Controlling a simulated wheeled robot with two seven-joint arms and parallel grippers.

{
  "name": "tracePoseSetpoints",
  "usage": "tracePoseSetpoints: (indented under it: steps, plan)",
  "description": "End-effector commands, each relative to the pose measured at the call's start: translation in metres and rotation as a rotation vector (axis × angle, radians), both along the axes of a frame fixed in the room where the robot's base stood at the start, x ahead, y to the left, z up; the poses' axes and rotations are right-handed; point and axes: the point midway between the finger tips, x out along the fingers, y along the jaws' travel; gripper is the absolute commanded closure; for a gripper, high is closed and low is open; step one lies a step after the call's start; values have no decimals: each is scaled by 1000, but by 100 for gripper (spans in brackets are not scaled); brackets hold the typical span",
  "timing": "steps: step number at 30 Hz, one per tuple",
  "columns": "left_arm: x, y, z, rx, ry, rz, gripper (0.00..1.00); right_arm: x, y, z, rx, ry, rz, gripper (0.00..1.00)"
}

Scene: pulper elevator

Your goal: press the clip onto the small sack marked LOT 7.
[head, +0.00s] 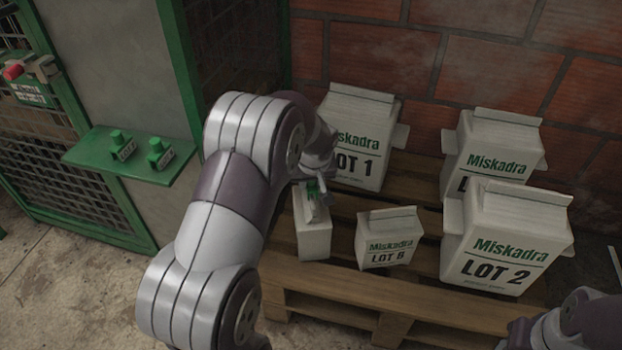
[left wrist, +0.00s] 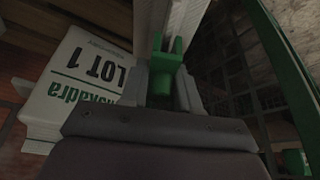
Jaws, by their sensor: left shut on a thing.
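My left gripper (head: 318,190) is shut on the green clip (head: 312,188), at the top of a small white sack (head: 314,238). No marking on this sack is readable from here. In the left wrist view the clip (left wrist: 166,68) sits between the fingers, its two prongs pointing at the pale sack (left wrist: 185,18). I cannot tell whether the clip touches the sack's top fold. Only links of my right arm show at the lower right; its gripper is out of view.
A small LOT 8 or 6 sack (head: 390,240) stands just right on the pallet (head: 350,290). Large sacks LOT 1 (head: 362,140), LOT 2 (head: 508,240) and another (head: 490,155) stand around. A green shelf (head: 90,150) at left holds two green clips (head: 122,145).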

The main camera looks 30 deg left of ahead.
Motion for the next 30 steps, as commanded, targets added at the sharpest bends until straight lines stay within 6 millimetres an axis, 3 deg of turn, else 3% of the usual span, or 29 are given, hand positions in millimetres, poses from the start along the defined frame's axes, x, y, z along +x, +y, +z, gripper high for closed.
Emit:
tracePoseSetpoints:
  steps: [30]
  plan:
    - [0, 0, -19, 0, 0, 1, 98, 0, 0, -14, 0, 0, 0, 57]
